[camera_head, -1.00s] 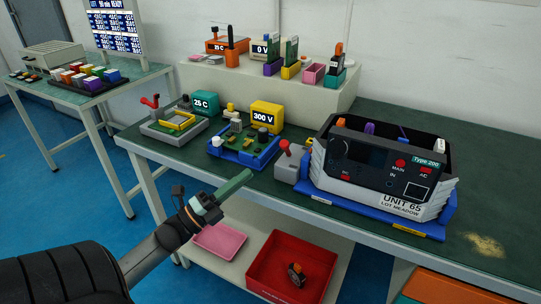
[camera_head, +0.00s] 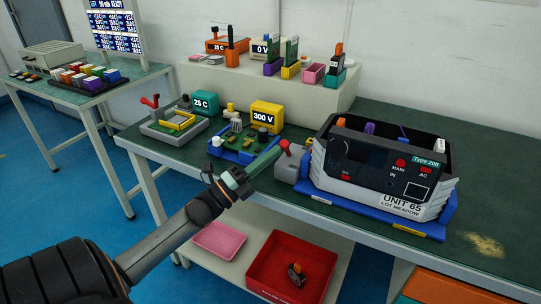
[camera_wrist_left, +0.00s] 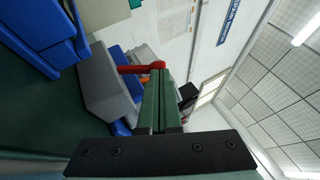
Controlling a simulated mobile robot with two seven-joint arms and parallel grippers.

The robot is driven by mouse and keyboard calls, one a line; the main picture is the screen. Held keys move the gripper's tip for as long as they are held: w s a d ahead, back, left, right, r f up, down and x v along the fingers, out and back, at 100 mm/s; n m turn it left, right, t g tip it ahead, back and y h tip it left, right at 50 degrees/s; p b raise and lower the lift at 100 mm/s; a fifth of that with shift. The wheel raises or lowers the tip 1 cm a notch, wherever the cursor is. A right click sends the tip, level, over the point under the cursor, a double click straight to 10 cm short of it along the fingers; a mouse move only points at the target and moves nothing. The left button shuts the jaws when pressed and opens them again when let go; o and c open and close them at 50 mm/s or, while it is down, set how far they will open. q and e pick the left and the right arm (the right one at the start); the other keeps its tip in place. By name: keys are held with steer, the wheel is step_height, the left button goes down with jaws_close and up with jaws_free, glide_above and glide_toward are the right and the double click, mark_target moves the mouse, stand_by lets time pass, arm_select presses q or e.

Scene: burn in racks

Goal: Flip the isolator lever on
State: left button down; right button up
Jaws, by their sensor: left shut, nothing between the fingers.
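The isolator lever (camera_head: 284,147) is red with a round knob and stands on a grey box (camera_head: 289,166) left of the unit marked UNIT 65. In the left wrist view the red lever (camera_wrist_left: 137,68) points sideways from the grey box (camera_wrist_left: 108,92), its knob at the fingertips. My left gripper (camera_head: 277,153) has long green fingers, shut and empty, with the tips right beside the lever on its left. The fingers also show in the left wrist view (camera_wrist_left: 159,78). I cannot tell whether they touch the lever. My right gripper is not in view.
UNIT 65 (camera_head: 377,179) sits in a blue tray just right of the grey box. A blue fixture with a circuit board (camera_head: 240,145) and a yellow 300 V meter (camera_head: 267,117) stand left of it. A red bin (camera_head: 262,259) is on the lower shelf.

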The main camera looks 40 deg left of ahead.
arm_select(q)
steer(key=shift+w+r+n+g+y+p, duration=0.15)
steer(key=shift+r+n+g+y+p, duration=0.25)
steer(key=shift+p, duration=1.05)
steer(key=w+r+n+g+p, duration=0.1)
steer(key=g+p, duration=0.1)
steer(key=p, duration=0.4)
steer(key=w+r+n+g+y+p, duration=0.1)
steer(key=w+r+g+p, duration=0.1)
steer(key=p, duration=0.5)
steer(key=shift+a+n, duration=0.3)
steer(key=shift+a, duration=0.1)
steer(key=shift+w+a+r+p, duration=0.15)
steer(key=shift+w+p, duration=0.15)
steer(key=shift+w, duration=0.3)
steer(key=shift+w+f, duration=0.1)
steer(key=shift+f, duration=0.15)
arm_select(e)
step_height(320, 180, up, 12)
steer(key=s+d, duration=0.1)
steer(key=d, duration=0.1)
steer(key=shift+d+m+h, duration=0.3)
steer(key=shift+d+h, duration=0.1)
arm_select(q)
steer(key=shift+r, duration=0.15)
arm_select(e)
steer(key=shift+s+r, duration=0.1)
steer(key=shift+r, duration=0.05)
